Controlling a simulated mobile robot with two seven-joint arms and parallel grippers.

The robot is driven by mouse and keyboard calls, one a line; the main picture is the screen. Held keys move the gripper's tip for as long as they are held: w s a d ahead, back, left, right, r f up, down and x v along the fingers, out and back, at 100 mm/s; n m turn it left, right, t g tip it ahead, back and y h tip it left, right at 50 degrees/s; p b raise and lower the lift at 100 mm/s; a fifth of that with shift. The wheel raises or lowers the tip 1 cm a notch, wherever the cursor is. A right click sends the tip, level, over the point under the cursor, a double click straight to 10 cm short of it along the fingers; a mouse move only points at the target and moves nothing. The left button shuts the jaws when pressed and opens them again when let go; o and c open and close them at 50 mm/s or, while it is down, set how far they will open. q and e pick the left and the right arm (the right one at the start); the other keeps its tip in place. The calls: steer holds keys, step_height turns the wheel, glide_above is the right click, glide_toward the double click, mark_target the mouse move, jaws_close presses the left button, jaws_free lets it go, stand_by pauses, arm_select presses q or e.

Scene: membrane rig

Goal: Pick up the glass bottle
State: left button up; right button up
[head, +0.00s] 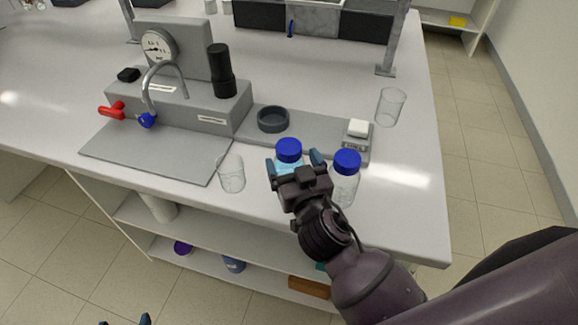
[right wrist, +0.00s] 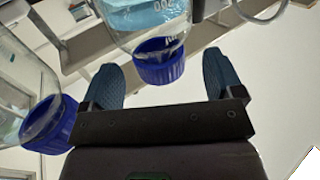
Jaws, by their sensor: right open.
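A glass bottle with a blue cap (head: 289,150) and light blue liquid stands on the bench near its front edge. In the right wrist view its blue cap (right wrist: 159,62) lies between the two fingers, with gaps on both sides. My right gripper (head: 296,162) is open around it, not visibly touching; it hides the lower bottle in the head view. A second bottle with a blue cap (head: 345,181) stands just right of the gripper, and shows at the left of the right wrist view (right wrist: 45,120). My left gripper (head: 125,321) barely shows at the bottom edge, fingertips apart.
An empty beaker (head: 231,175) stands left of the bottle, another beaker (head: 391,106) at the back right. Behind are a small scale (head: 356,141), a dark round dish (head: 273,119) and the rig with tap (head: 178,103). Bench is clear at the right front.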

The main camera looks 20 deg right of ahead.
steer(key=shift+w, duration=1.75)
steer(key=shift+d, duration=0.1)
jaws_close()
